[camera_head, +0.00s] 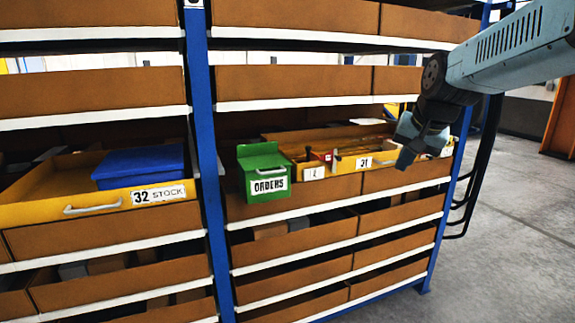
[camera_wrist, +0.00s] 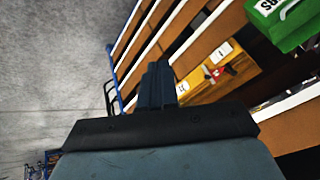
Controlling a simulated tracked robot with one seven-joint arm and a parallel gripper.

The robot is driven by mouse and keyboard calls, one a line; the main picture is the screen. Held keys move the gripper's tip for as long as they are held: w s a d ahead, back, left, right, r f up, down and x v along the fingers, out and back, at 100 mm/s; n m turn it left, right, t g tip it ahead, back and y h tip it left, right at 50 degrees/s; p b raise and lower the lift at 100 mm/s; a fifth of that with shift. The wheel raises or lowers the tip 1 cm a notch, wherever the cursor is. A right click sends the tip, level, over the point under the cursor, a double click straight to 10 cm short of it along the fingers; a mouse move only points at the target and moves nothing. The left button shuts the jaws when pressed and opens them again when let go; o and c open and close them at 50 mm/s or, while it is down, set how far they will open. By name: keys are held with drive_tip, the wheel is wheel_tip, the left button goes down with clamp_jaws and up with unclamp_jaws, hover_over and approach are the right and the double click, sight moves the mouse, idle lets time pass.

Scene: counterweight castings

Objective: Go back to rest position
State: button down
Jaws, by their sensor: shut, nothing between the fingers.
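My gripper (camera_head: 407,157) is in front of the right end of the shelf rack in the head view, by the yellow bin labelled 31. In the wrist view its fingers (camera_wrist: 157,72) are together with nothing between them. My arm comes in from the upper right of the head view. The green ORDERS box (camera_head: 264,170) stands on the shelf left of the gripper, apart from it. The box also shows at the top right of the wrist view (camera_wrist: 292,28).
A yellow bin labelled 31 (camera_head: 380,161) is on the shelf close behind the gripper. A yellow 32 STOCK drawer (camera_head: 100,205) with a blue box (camera_head: 140,166) is at left. A blue upright (camera_head: 207,150) divides the rack. Grey floor (camera_head: 500,250) at right is clear.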

drive_tip(key=s+a+f+n, duration=0.1)
drive_tip(key=s+f+n, duration=0.1)
drive_tip(key=s, duration=0.7)
drive_tip(key=s+a+f+n+h, duration=0.1)
drive_tip(key=s+f+n, duration=0.1)
drive_tip(key=s, duration=0.7)
drive_tip(key=shift+a+f+n, duration=0.2)
drive_tip(key=shift+a+n, duration=0.05)
drive_tip(key=shift+n, duration=0.05)
drive_tip(key=shift+s, duration=0.1)
